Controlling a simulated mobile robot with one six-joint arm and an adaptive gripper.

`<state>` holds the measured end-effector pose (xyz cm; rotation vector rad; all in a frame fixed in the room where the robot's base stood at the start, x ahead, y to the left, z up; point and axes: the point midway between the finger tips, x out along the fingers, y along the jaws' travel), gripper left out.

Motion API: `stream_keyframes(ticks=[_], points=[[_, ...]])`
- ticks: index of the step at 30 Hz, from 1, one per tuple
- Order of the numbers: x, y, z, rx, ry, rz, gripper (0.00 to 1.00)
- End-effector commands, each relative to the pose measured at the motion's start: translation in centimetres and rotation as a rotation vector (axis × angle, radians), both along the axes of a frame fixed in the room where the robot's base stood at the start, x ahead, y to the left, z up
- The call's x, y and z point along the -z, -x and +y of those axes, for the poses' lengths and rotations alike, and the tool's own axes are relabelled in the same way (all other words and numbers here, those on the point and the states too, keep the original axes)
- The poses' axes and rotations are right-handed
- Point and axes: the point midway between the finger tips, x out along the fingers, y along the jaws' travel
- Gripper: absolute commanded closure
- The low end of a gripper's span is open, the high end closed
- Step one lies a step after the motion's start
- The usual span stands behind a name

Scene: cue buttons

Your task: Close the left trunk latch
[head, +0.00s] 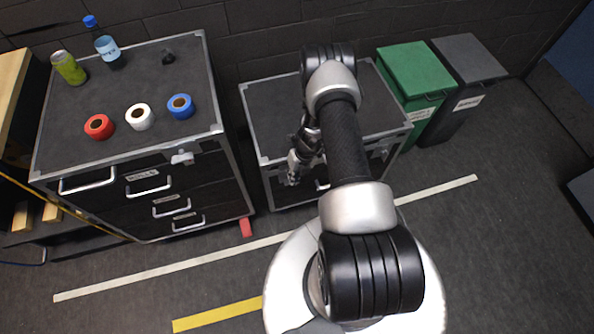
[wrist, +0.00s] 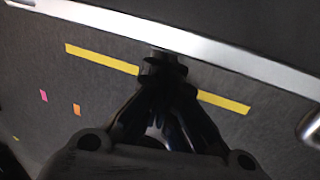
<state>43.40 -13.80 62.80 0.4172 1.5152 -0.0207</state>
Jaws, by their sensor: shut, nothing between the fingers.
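The trunk (head: 268,112) is a black box with metal edging, standing against the wall in the middle of the head view. My gripper (head: 291,180) is at the left part of its front face, pointing down. The left latch cannot be made out; my gripper and wrist cover that area. A right latch (head: 382,153) shows on the trunk's front, right of my arm. In the wrist view my gripper (wrist: 164,62) is shut and empty, its tips close to a silver edge strip (wrist: 200,48). Whether they touch anything is unclear.
A drawer cabinet (head: 75,150) with tape rolls, a bottle and a can on top stands to the left. A green bin (head: 415,75) and a dark bin (head: 468,60) stand to the right. A red block (head: 246,227) lies on the floor near the cabinet.

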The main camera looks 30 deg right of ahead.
Motion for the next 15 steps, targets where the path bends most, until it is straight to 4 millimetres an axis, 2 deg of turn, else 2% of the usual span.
stream_keyframes(ticks=[1,6,15], points=[[1.3,0.0,0.3,-0.002,0.000,0.001,1.00],[3.5,-0.2,0.9,-0.002,0.000,0.000,1.00],[4.5,-0.3,1.2,-0.002,0.000,0.000,1.00]])
